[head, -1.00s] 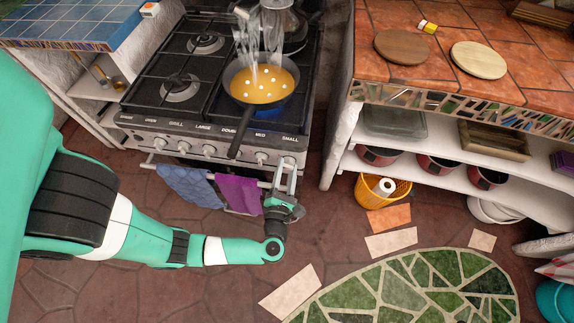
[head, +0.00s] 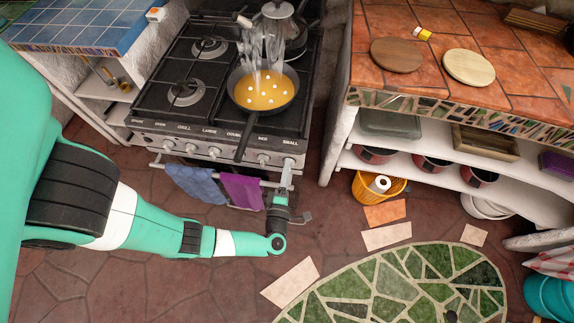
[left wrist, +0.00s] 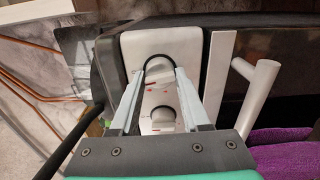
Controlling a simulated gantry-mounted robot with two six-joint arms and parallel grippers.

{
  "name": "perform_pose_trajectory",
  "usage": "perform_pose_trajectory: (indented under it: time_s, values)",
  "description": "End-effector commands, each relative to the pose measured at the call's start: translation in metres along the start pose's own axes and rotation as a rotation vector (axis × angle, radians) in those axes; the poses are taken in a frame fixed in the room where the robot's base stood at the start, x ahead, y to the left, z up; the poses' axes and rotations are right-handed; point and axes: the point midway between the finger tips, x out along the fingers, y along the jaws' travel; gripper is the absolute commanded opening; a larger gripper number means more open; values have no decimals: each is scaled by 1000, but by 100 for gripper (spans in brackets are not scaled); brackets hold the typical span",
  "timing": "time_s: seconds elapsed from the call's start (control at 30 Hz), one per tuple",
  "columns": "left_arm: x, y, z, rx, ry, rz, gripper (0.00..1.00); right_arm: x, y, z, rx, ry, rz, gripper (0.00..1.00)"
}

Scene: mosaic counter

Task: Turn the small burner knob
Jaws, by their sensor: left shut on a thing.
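The small burner knob (head: 289,161) is at the right end of the stove's front panel, under the word SMALL. My left gripper (head: 286,172) reaches up to it from below and is shut on it. In the left wrist view the fingertips of my left gripper (left wrist: 161,76) sit on either side of the pale, dark-rimmed knob (left wrist: 159,66). The fingers partly cover its edges, and how far it is turned cannot be told. A second round pale shape (left wrist: 162,117) shows nearer the camera between the fingers. My right gripper is not in view.
A towel rail with a blue towel (head: 190,183) and a purple towel (head: 241,190) hangs left of my gripper. A pan (head: 264,92) of orange food steams on the stove, its handle jutting over the front. A yellow basket (head: 369,190) stands right, by the shelves.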

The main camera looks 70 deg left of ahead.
Motion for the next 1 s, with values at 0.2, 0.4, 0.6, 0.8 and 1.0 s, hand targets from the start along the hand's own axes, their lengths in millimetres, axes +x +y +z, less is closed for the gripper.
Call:
perform_pose_trajectory:
  time_s: [0.2,0.4,0.6,0.8,1.0]
  values:
    - [0,2,0,128,1,1,0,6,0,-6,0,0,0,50]
    - [0,1,0,191,1,1,0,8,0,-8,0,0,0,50]
    - [0,1,0,215,1,1,0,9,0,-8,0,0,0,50]
    - [0,1,0,216,1,1,0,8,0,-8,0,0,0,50]
    - [0,1,0,215,1,1,59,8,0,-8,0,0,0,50]
